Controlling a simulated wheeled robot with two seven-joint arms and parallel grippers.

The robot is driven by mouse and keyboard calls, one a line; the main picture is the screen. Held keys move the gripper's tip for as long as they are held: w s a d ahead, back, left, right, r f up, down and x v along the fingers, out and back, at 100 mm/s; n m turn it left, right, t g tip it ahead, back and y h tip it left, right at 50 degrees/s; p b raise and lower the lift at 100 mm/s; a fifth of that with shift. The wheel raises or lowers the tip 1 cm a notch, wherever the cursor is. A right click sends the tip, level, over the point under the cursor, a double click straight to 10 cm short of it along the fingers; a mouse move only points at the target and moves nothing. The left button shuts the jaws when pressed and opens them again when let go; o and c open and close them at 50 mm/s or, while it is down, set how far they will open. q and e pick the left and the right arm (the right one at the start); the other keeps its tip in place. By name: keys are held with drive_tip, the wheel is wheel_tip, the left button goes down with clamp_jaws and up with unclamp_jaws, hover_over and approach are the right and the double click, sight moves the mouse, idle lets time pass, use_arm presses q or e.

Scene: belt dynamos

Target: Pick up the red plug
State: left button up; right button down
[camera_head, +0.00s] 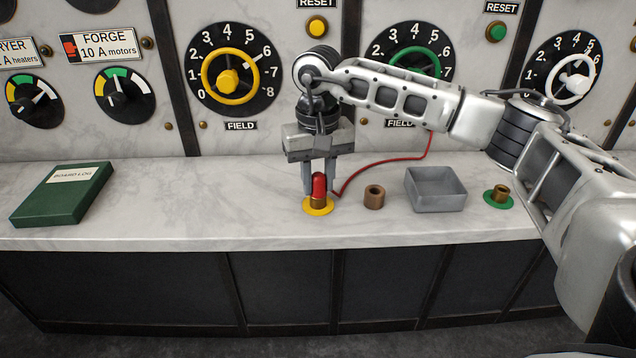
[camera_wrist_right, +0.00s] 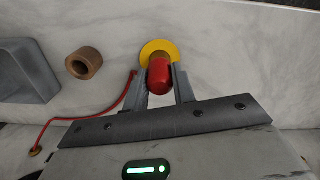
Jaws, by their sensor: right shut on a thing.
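The red plug (camera_head: 319,186) stands upright at the brass socket with the yellow ring (camera_head: 318,210) on the marble ledge. Its red cord runs from it to the panel at the right. My right gripper (camera_head: 319,188) points down over the plug, with a finger on each side, and is shut on it. In the right wrist view the red plug (camera_wrist_right: 159,75) is between the fingers, in front of the yellow ring (camera_wrist_right: 158,46). Whether the plug's lower end is inside the socket cannot be told. My left gripper is not in view.
A brown ring (camera_head: 374,196), a grey open tray (camera_head: 436,188) and a brass socket with a green ring (camera_head: 498,197) are to the right on the ledge. A green book (camera_head: 64,194) lies at the left. Dials line the upright panel behind. The ledge between book and plug is clear.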

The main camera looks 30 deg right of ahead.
sight(318, 174)
drive_tip(key=shift+r, duration=0.2)
drive_tip(key=shift+r, duration=0.3)
wheel_tip(318, 174, up, 2)
drive_tip(key=shift+r+b, duration=0.15)
drive_tip(key=shift+b, duration=0.2)
drive_tip(key=s+a+r, duration=0.9)
drive_tip(key=s+a, duration=0.1)
drive_tip(key=shift+r, duration=0.4)
drive_tip(key=shift+w, duration=0.1)
